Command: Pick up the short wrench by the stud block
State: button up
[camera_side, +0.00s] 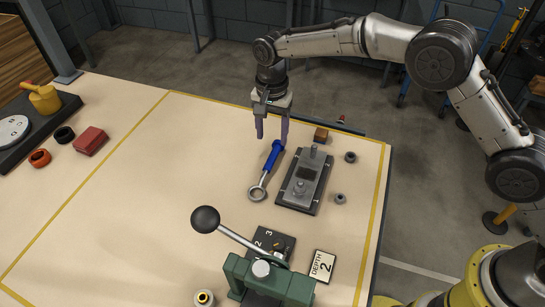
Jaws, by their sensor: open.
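The short wrench (272,160) lies on the table with a blue handle and a grey ring end toward the front left. Its handle points back toward my gripper (272,139). The grey stud block (304,180) stands just right of the wrench on a dark base, with a stud upright at its back and a round boss at its front. My gripper points down with its two purple fingers apart and nothing between them. The fingertips are near the back end of the blue handle. I cannot tell how high they are above the table.
A green press (270,281) with a black ball lever (205,219) stands in front. A "DEPTH 2" card (322,266), small dark nuts and a brown block (321,134) lie nearby. A red block (90,141) and rings are far left. The middle left table is clear.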

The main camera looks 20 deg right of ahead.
aim_at(273, 155)
jog(key=shift+w+d+f, duration=0.1)
jog(key=shift+f, duration=1.9)
jog(key=shift+w+d+f, duration=0.1)
jog(key=shift+f, duration=1.85)
grip_shut()
jog(key=shift+r, duration=0.1)
